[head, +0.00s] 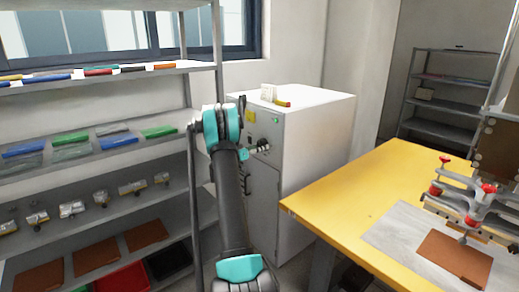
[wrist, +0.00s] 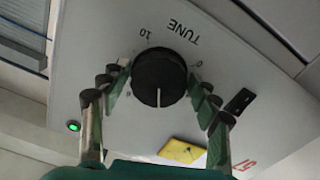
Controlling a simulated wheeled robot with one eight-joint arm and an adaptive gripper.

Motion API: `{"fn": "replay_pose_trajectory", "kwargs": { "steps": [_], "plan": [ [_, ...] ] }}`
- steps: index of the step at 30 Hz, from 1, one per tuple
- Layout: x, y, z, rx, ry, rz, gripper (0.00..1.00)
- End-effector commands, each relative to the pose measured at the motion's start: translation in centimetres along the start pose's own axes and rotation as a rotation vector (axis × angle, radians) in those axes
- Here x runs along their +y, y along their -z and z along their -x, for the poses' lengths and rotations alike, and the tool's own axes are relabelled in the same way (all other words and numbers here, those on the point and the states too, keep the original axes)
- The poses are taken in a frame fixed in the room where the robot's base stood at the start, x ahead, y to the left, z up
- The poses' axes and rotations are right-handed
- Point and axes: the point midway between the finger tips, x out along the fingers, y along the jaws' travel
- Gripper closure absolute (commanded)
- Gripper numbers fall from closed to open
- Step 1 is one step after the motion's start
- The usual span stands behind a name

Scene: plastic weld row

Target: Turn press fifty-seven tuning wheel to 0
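The tuning wheel (wrist: 159,78) is a round black knob under the word TUNE in the wrist view, which shows the panel turned nearly upside down. Its white pointer line points down in the picture. The 0 mark (wrist: 199,64) is at the upper right and the 10 mark (wrist: 145,35) at the upper left. A red 57 (wrist: 240,165) is on the panel. My gripper (wrist: 160,92) is open, its fingers on either side of the knob; I cannot tell whether they touch it. In the head view my arm hides part of the white press cabinet (head: 318,135).
In the wrist view a black switch (wrist: 238,102), a yellow label (wrist: 182,150) and a green light (wrist: 73,127) are near the knob. In the head view a shelf rack (head: 100,145) stands left and a yellow table (head: 365,190) right. Small items lie on the cabinet top.

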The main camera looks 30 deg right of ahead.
Motion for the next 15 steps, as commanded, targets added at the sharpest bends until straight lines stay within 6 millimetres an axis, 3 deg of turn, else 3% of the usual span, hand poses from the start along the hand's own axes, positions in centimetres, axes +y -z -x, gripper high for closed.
{"fn": "replay_pose_trajectory", "kwargs": {
  "steps": [1,7,15],
  "plan": [
    [0.00,0.00,0.01,0.000,0.000,0.000,0.48],
    [0.00,0.00,0.02,0.000,0.000,0.000,0.72],
    [0.01,0.00,0.03,0.000,0.000,0.029,0.72]
  ]
}}
